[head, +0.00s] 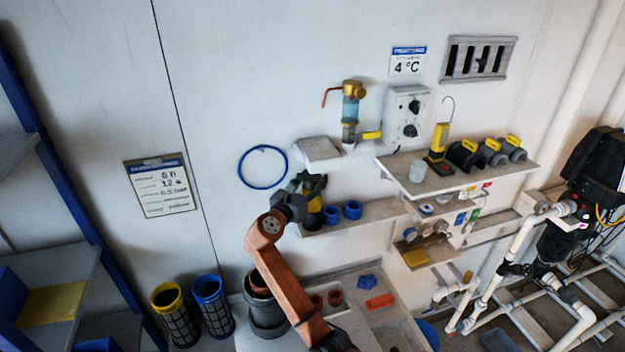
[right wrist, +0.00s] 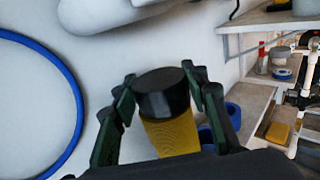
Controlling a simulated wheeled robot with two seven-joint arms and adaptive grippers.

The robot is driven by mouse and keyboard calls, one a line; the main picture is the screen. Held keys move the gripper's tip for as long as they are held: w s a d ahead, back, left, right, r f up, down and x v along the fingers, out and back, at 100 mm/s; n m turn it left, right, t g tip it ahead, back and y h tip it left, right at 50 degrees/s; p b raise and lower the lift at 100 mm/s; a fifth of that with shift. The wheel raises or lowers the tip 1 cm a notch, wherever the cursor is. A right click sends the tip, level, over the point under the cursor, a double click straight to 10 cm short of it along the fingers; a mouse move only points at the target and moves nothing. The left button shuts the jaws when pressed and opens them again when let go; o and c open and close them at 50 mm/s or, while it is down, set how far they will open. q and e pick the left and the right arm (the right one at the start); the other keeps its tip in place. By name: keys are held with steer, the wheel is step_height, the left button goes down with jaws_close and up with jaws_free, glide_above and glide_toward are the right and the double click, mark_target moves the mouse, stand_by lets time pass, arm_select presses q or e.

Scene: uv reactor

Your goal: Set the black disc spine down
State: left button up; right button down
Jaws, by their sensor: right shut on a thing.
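The black disc spine (right wrist: 172,130), a cylinder with a black round cap and a ribbed yellow body, is between the fingers of my right gripper (right wrist: 160,84). My right gripper (head: 308,184) is shut on it, with a finger on either side of the cap. In the head view the yellow body (head: 314,205) shows below the fingers, above or at the left end of the small wall shelf (head: 372,212). I cannot tell whether its lower end touches the shelf. My left gripper is not in view.
Two blue rings (head: 343,211) stand on the shelf just right of the spine. A blue hoop (head: 263,167) hangs on the wall to the left. A grey ledge (head: 318,149) juts out above. An upper shelf (head: 460,172) holds several fittings. A dark pot (head: 266,312) stands below.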

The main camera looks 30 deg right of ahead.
steer(key=c, duration=1.1)
jaws_free()
steer(key=shift+f, duration=0.1)
steer(key=shift+c, duration=0.2)
steer(key=shift+s+a, duration=0.15)
steer(key=shift+a, duration=0.15)
steer(key=b+v, duration=0.2)
steer(key=v, duration=0.9)
steer(key=shift+a, duration=0.2)
steer(key=shift+s, duration=0.15)
